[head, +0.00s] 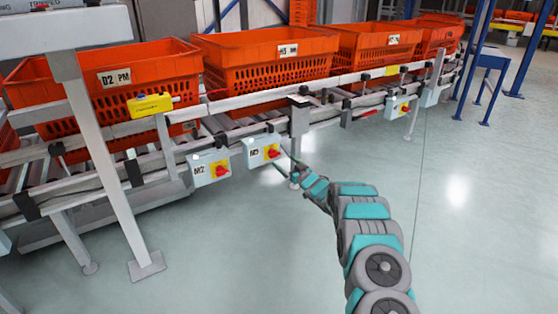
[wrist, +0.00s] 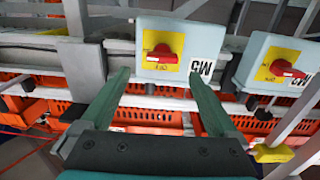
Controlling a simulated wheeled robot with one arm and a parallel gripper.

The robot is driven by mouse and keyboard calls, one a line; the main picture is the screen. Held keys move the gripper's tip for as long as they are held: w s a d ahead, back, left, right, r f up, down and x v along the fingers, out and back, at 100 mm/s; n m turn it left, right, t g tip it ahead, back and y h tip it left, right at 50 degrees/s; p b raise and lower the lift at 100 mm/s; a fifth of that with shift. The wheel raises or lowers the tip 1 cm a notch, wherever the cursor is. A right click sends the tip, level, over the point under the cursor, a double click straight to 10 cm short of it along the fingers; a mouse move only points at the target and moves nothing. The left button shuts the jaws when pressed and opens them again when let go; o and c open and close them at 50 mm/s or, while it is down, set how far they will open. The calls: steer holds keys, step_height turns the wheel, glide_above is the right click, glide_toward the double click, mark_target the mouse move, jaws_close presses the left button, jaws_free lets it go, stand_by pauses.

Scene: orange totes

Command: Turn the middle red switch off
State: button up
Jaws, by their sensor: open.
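The middle red switch (head: 272,153) is a red rotary handle on a yellow plate, on a pale blue box labelled M3 (head: 253,154). It hangs on the conveyor's side rail. In the wrist view, which looks upside down, the red handle (wrist: 161,54) lies roughly horizontal across its plate. My gripper (wrist: 158,75) is open and empty, its two green fingers pointing at the M3 box. The handle shows between and beyond the fingertips, seemingly apart from them. In the head view my gripper (head: 279,160) is just right of the box, partly hidden by my arm.
The M2 box with its red switch (head: 221,170) is left of M3; it is at right in the wrist view (wrist: 285,70). Another switch box (head: 397,107) is farther right. Orange totes (head: 265,50) stand on the conveyor above. A yellow device (head: 150,105) sits on the rail. Floor is clear.

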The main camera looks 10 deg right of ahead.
mark_target(276, 156)
steer(key=x, duration=0.3)
steer(key=shift+a+f, duration=0.15)
steer(key=shift+f, duration=0.1)
steer(key=shift+x, duration=1.05)
steer(key=shift+b+x, duration=0.45)
steer(key=shift+x, duration=0.8)
